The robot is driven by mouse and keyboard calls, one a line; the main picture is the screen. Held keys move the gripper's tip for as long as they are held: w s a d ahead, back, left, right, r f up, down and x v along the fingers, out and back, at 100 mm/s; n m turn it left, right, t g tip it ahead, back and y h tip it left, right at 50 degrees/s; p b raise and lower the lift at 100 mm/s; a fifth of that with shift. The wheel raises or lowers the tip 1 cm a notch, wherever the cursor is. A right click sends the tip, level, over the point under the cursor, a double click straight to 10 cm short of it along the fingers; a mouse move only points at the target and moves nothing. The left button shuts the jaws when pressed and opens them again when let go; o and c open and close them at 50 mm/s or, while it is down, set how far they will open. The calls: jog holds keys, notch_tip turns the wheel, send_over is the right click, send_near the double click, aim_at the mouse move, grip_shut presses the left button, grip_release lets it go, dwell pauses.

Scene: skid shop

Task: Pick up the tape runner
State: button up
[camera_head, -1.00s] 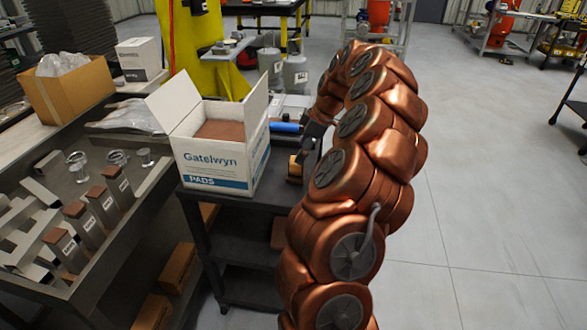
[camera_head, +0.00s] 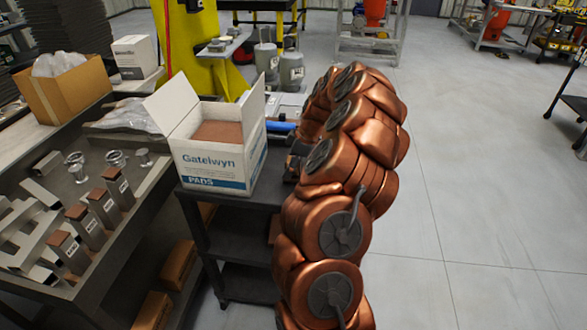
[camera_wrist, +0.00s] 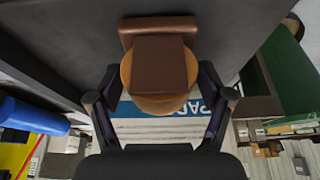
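What looks like the tape runner (camera_wrist: 160,62), a brown block-shaped body with a tan rounded part under it, is at the top middle of the wrist view. My gripper (camera_wrist: 160,72) is open, with one dark finger on each side of it. The fingers are close to its sides; I cannot tell whether they touch. In the head view my copper arm hides the tape runner and most of my gripper (camera_head: 292,160), which is beside the white box on the dark cart.
The open white Gatelwyn pads box (camera_head: 215,172) stands on the dark cart (camera_head: 240,200), left of my gripper. A blue cylinder (camera_head: 281,127) lies behind; it also shows in the wrist view (camera_wrist: 30,115). A bench with metal parts (camera_head: 150,190) is left.

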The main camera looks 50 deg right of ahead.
aim_at(289, 158)
jog(key=c, duration=1.3)
jog(key=shift+o, duration=0.2)
jog(key=shift+d+r+b, duration=0.1)
jog(key=shift+r+b, duration=0.5)
jog(key=shift+r, duration=1.2)
jog(key=s+a+b, duration=0.2)
jog(key=s+a, duration=0.1)
jog(key=a, duration=0.4)
jog(key=s+a+r+b, duration=0.1)
jog(key=s+a+b, duration=0.1)
jog(key=a, duration=0.6)
jog(key=shift+s+r, duration=0.25)
jog(key=shift+s, duration=0.3)
